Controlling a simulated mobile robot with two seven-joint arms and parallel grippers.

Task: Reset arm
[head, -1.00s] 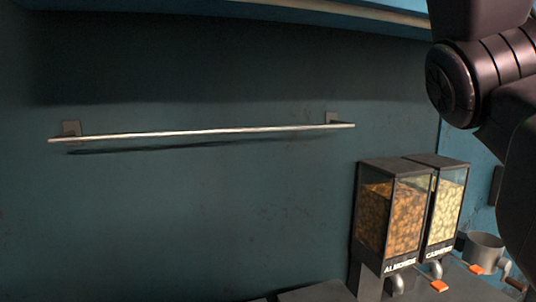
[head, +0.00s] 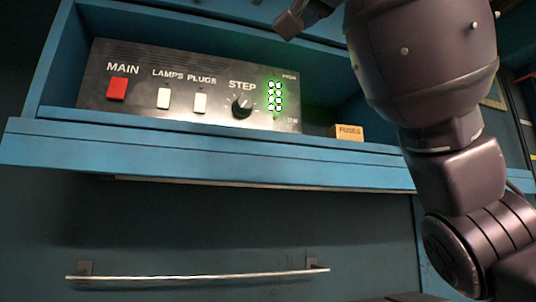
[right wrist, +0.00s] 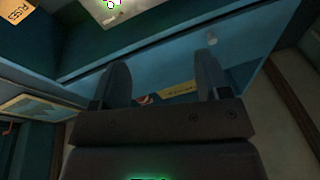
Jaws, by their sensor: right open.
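My right arm rises along the right side of the head view, in front of the blue shelf (head: 230,160). In the right wrist view my right gripper (right wrist: 162,78) has its two dark fingers wide apart, with nothing between them. A dark piece at the top of the head view looks like part of that gripper, but most of it is cut off by the frame edge. My left gripper is in neither view.
On the shelf stand a black control panel (head: 140,90) with switches, a knob and lit green lights, and a small orange fuses box (head: 348,132). The box also shows in the right wrist view (right wrist: 15,12). Below is a metal rail (head: 200,276).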

